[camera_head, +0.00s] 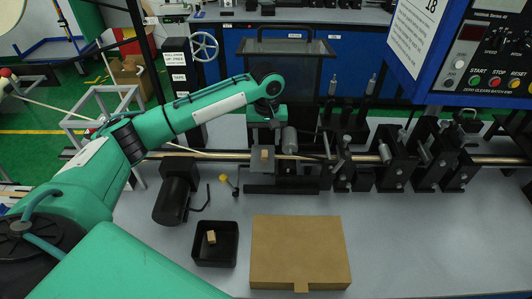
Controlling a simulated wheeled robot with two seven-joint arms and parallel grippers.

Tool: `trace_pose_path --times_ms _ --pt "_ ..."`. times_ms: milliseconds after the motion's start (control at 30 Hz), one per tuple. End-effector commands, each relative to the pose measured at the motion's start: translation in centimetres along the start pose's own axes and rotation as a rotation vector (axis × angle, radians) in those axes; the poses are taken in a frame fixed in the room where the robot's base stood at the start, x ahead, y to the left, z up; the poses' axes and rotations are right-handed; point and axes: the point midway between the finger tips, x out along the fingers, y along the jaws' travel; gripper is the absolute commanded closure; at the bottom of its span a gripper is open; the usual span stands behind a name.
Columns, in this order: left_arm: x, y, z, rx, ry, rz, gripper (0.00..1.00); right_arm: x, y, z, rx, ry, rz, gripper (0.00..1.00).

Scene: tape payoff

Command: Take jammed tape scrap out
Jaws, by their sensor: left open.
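My left arm reaches in from the left, and its gripper (266,142) points down over the black tape machine (283,185) in the middle of the bench. The gripper is open; its fingers are small and dark against the machine. A small tan scrap piece (263,158) sits just below it, at the rod line; I cannot tell whether the fingers touch it. Another tan piece (211,237) lies in a black open tray (230,258) at the front. My right gripper is out of view.
A brown cardboard box (300,252) lies right of the tray. A dark motor (177,190) and a yellow-knobbed lever (226,180) stand left of the machine. Black roller brackets (390,160) line the rod to the right. A control panel (485,60) hangs at upper right. The front right bench is clear.

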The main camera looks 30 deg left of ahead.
Motion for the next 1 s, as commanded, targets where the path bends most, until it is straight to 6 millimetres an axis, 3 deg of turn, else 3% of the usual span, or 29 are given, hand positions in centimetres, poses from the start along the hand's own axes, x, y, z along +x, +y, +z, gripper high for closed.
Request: trace_pose_path --times_ms 333,633,667,900,1000 --pt "4.5 -0.7 0.3 -0.001 -0.002 -0.002 0.55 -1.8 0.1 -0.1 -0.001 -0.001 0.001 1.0" --pt "5.3 -0.7 0.3 0.001 0.001 0.0 0.55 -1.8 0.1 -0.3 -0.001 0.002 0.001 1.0" --pt "5.3 -0.7 0.3 0.001 0.001 0.0 0.56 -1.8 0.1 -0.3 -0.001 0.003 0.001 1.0" --pt "5.3 -0.7 0.3 0.001 0.0 -0.001 1.0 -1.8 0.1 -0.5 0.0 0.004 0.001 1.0" --pt "5.3 -0.7 0.3 0.001 0.0 -0.001 1.0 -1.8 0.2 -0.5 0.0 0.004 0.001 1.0"
